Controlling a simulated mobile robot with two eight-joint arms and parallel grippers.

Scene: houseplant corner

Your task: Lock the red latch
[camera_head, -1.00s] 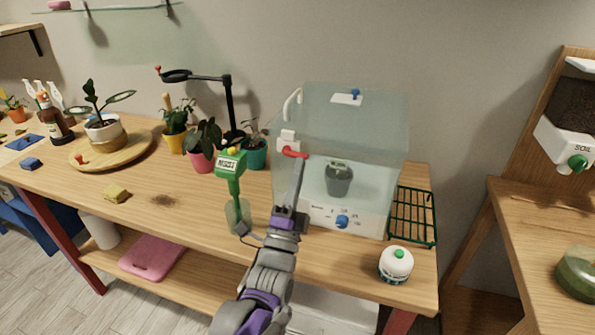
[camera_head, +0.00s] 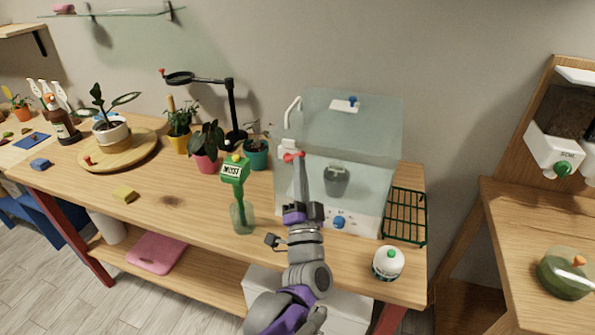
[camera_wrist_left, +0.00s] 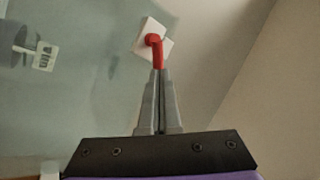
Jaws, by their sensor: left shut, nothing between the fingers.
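The red latch (camera_head: 291,157) is on a white mount (camera_head: 289,145) at the left front edge of a clear cabinet (camera_head: 352,125). In the left wrist view the red latch (camera_wrist_left: 156,48) is a short bent lever on its white plate (camera_wrist_left: 147,31). My left gripper (camera_head: 299,164) is shut and empty, with its tips at the latch's free end. In the wrist view the closed fingertips (camera_wrist_left: 158,73) meet the end of the red lever; whether they press on it I cannot tell. My right gripper is not in view.
A green moisture meter (camera_head: 236,170) stands left of my arm. Potted plants and a black lamp (camera_head: 231,105) stand behind on the left. The cabinet has a blue knob (camera_head: 339,222).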

